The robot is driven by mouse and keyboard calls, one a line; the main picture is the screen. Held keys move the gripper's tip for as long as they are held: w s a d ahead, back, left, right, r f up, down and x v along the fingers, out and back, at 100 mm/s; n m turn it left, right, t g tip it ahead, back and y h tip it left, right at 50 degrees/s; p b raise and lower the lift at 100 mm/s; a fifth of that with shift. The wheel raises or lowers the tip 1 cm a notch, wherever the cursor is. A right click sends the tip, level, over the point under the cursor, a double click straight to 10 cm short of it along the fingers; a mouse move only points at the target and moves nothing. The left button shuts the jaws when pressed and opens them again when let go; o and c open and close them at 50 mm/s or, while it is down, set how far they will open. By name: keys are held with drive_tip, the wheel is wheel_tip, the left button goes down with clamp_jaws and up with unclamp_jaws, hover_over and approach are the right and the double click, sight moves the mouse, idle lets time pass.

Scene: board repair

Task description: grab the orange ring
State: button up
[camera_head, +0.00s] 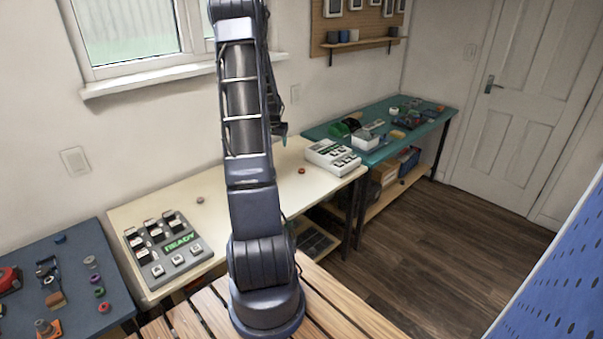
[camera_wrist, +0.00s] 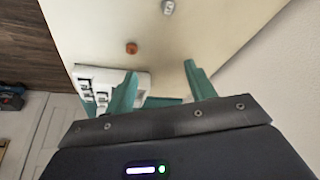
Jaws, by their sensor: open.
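A small orange-red ring (camera_head: 301,170) lies on the cream table (camera_head: 235,195), a little left of a white device with keys. The ring also shows in the wrist view (camera_wrist: 132,48), beyond the fingertips and slightly left of centre. Its hole is too small to make out. My gripper (camera_wrist: 160,70) is open, with two teal fingers apart and nothing between them. It hangs above the table and does not touch the ring. In the head view, the gripper is mostly hidden behind my arm; a teal fingertip (camera_head: 284,131) shows.
The white keyed device (camera_head: 333,157) stands near the ring. A grey round piece (camera_head: 200,200) and a grey READY panel (camera_head: 166,250) are further left. A blue table (camera_head: 75,245) at left holds several rings and tools. The wall runs behind; table surface around the ring is clear.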

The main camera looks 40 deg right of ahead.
drive_tip(key=m, duration=0.2)
approach(301, 173)
drive_tip(key=shift+g, duration=0.4)
drive_tip(key=shift+w+d+f, duration=0.5)
drive_tip(key=shift+d+f, duration=0.15)
drive_tip(key=shift+f, duration=0.5)
drive_tip(key=shift+w+d+f, duration=0.5)
drive_tip(key=shift+d+f, duration=0.1)
drive_tip(key=shift+f, duration=0.55)
drive_tip(key=shift+w+d+f, duration=0.5)
drive_tip(key=shift+d+f, duration=0.15)
drive_tip(key=shift+f, duration=0.5)
drive_tip(key=c, duration=1)
drive_tip(key=shift+r, duration=0.15)
drive_tip(key=shift+c, duration=0.2)
